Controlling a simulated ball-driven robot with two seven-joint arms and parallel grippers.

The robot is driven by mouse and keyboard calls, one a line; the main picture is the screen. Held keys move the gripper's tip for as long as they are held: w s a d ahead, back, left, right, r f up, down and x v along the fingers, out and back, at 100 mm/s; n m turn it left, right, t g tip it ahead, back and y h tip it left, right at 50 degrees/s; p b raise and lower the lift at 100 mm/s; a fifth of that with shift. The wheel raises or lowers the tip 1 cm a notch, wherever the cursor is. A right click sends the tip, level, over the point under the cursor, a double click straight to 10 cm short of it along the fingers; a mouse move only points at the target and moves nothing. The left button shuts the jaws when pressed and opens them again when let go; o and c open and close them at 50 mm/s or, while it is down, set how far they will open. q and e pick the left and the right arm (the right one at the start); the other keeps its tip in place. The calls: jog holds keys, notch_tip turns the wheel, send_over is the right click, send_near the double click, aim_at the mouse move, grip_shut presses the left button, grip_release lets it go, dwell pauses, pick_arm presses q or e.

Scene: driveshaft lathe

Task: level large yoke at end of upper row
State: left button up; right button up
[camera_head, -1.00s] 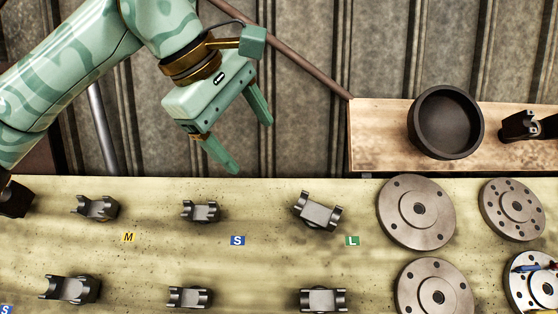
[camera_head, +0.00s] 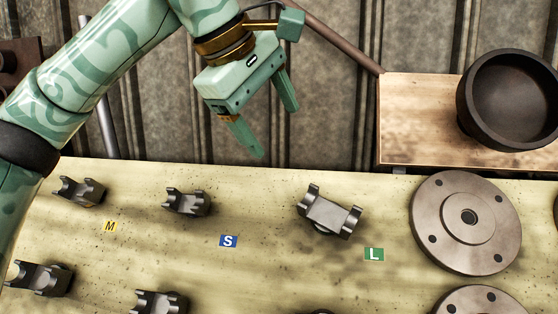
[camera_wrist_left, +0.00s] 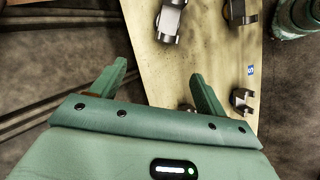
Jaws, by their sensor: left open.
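The large yoke (camera_head: 329,212), a dark grey metal fork piece, sits at the right end of the upper row by the green L label (camera_head: 374,254). It is tilted, its right side lower in the head view. My left gripper (camera_head: 276,132) is open and empty, above and left of this yoke, beyond the table's back edge. In the left wrist view both fingers of my left gripper (camera_wrist_left: 155,80) are spread with nothing between them. A dark yoke (camera_wrist_left: 170,20) lies ahead there; I cannot tell which one. My right gripper is not in view.
A medium yoke (camera_head: 80,190) and a small yoke (camera_head: 187,202) share the upper row on the table (camera_head: 270,270). More yokes stand in front. A round flange (camera_head: 467,222) stands right of the large yoke. A black bowl-like ring (camera_head: 510,98) sits on a wooden board (camera_head: 420,120).

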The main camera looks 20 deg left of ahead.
aim_at(309, 201)
pick_arm(q)
jog(key=x, duration=0.6)
jog(key=s+x, duration=0.1)
jog(key=x, duration=0.5)
jog(key=f+x, duration=0.1)
jog(key=x, duration=0.6)
jog(key=shift+s+a+f, duration=0.1)
jog(key=shift+s, duration=0.05)
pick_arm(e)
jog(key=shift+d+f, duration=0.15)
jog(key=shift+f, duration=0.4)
pick_arm(q)
grip_shut()
jog(key=c, duration=0.9)
grip_release()
jog(key=shift+c, duration=0.2)
grip_shut()
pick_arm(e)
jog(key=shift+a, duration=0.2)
